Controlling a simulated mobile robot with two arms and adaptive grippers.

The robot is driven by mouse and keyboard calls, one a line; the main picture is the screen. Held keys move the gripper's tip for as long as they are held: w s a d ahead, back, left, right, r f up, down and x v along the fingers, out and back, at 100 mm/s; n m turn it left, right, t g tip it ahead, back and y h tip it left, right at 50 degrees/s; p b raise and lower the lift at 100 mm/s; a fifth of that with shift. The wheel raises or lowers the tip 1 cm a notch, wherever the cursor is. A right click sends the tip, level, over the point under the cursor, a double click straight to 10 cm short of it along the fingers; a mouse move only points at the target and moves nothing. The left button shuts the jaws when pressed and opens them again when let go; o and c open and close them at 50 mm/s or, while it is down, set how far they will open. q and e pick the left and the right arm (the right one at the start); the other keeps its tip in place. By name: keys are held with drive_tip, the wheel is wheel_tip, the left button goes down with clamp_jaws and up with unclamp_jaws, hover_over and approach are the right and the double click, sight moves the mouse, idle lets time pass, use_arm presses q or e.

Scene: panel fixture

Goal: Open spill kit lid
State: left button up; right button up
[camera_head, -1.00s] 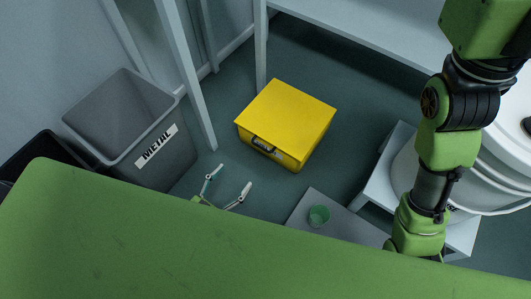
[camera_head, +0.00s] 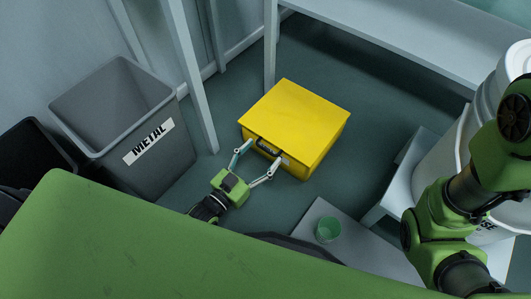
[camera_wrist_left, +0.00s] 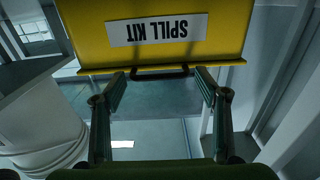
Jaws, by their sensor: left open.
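The yellow spill kit box (camera_head: 295,118) sits on the floor with its lid shut. A dark handle shows on its front face, and in the left wrist view the box (camera_wrist_left: 225,30) carries a "SPILL KIT" label (camera_wrist_left: 156,29) seen upside down. The dark handle (camera_wrist_left: 158,71) runs along the lid's edge there. My left gripper (camera_head: 257,164) is open right in front of the box. In the wrist view its two fingers (camera_wrist_left: 160,85) stand apart on either side of the handle, with nothing clasped. My right gripper is not in view; only its arm shows at the right.
A grey "METAL" bin (camera_head: 165,175) stands left of the box. A white post (camera_head: 193,85) rises behind it. A low grey platform with a green cup (camera_head: 328,229) lies at front right, near a white drum (camera_head: 437,160). A bench (camera_head: 400,50) stands behind.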

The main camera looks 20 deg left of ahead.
use_arm(q)
drive_tip(key=shift+b+x, duration=0.3)
drive_tip(key=shift+x, duration=0.95)
